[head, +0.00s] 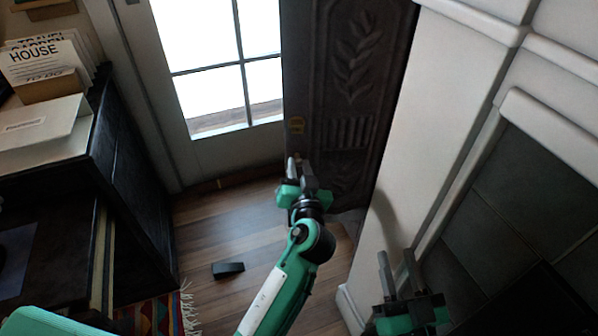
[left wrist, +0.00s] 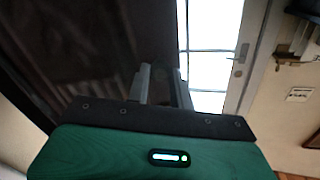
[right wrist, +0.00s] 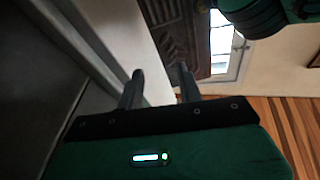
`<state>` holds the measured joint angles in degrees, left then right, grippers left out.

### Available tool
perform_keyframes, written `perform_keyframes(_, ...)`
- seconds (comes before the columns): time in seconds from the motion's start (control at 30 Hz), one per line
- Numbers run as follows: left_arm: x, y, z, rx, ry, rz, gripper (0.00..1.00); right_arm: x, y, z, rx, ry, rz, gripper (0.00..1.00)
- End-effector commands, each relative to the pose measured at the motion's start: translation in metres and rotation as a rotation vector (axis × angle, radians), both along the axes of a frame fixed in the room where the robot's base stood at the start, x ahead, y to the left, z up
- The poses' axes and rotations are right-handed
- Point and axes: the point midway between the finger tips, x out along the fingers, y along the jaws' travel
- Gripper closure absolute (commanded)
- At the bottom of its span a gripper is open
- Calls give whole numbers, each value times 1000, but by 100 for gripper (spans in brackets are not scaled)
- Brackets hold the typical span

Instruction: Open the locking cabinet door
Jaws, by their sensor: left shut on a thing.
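The cabinet door (head: 350,85) is a tall dark carved panel with a leaf relief, standing right of the window. A small brass fitting (head: 296,124) shows near its left edge. My left gripper (head: 297,162) is at that edge, just below the fitting, shut on a small part of the door that its fingers mostly hide. In the left wrist view, the fingers (left wrist: 160,82) reach to the dark door (left wrist: 95,50) near its edge. My right gripper (head: 396,262) is open and empty beside the white wall; its fingers also show apart in the right wrist view (right wrist: 159,80).
A black wedge (head: 228,270) lies on the wooden floor. A dark shelf (head: 135,180) with books (head: 45,65) stands at left, beside a fringed rug (head: 160,315). A white-framed pillar (head: 430,110) is close on the right.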

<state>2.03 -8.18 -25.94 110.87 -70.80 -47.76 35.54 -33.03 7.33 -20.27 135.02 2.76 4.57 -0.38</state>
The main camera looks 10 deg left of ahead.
Motion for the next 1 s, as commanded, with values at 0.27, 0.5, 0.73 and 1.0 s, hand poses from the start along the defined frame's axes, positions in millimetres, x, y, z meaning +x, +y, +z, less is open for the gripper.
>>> perform_keyframes(0.27,0,-2,3,-2,-4,19,100,1,-7,23,27,-117,-21,64)
perform_keyframes(0.5,0,-2,3,-2,-5,19,100,1,-7,23,27,-117,-21,64)
perform_keyframes(0.73,0,-1,2,-1,-2,21,56,1,-7,22,27,-117,-20,64)
perform_keyframes(1.0,1,1,1,-1,0,22,56,1,-7,22,27,-116,-20,64)
